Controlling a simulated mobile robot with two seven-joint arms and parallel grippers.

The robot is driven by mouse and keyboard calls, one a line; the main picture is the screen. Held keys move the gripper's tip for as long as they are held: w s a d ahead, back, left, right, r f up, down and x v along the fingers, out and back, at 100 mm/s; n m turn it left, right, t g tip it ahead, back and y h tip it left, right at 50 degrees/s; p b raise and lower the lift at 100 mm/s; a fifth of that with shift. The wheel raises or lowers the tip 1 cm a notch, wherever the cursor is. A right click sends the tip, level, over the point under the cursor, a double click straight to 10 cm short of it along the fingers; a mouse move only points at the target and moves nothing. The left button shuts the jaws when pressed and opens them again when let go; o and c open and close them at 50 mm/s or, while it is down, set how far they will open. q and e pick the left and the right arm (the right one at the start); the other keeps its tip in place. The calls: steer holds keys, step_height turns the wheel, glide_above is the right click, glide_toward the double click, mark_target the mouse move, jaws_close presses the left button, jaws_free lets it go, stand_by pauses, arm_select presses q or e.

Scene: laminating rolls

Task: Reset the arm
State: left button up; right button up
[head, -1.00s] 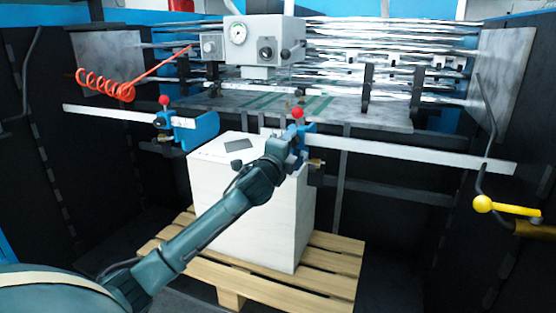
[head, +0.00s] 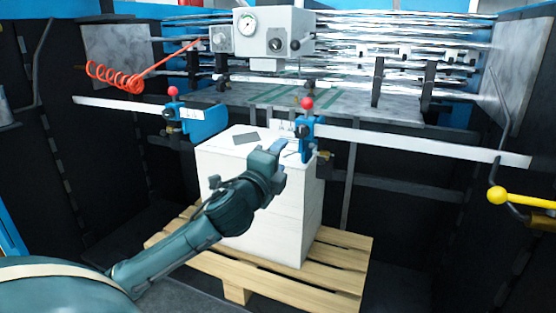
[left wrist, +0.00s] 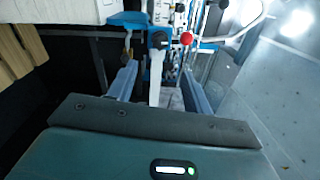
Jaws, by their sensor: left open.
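My left arm reaches in from the lower left in the head view. Its gripper (head: 283,147) is in front of the white stack, just left of and below the blue clamp with a red knob (head: 307,130). In the left wrist view the two fingers of the left gripper (left wrist: 160,88) stand apart with nothing gripped between them. The metal rail and the red knob (left wrist: 186,38) show beyond the fingertips. Whether the gripper touches the clamp or stack cannot be told. My right gripper is not in view.
A white stack (head: 262,215) stands on a wooden pallet (head: 335,270). A second red-knobbed blue clamp (head: 195,122) is on the left rail. A grey box with a dial (head: 272,35), a coiled orange hose (head: 115,76) and a yellow handle (head: 520,199) are around.

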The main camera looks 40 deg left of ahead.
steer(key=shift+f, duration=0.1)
arm_select(q)
steer(key=s+d+f+n+g+h+p, duration=0.1)
steer(key=s+d+f+n+h, duration=0.15)
steer(key=f, duration=0.45)
steer(key=s+d+f+n+g+h+p, duration=0.1)
steer(key=s+d+f+g, duration=0.1)
steer(key=d+f, duration=0.35)
steer(key=s+d+f+n+g+h, duration=0.1)
steer(key=s+d+f+n, duration=0.1)
steer(key=f, duration=0.7)
steer(key=s+d+f+n+g+h+p, duration=0.2)
steer(key=s+d+f+n, duration=0.6)
steer(key=s+d+f, duration=0.4)
steer(key=s+g+h, duration=0.1)
steer(key=s, duration=0.2)
steer(key=shift+s+d, duration=0.35)
steer(key=shift+d, duration=0.05)
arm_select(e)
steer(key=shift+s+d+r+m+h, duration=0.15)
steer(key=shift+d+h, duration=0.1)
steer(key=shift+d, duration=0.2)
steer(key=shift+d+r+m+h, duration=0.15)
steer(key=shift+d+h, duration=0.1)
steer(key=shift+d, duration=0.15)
arm_select(q)
steer(key=shift+f+n, duration=0.1)
steer(key=shift+n, duration=0.15)
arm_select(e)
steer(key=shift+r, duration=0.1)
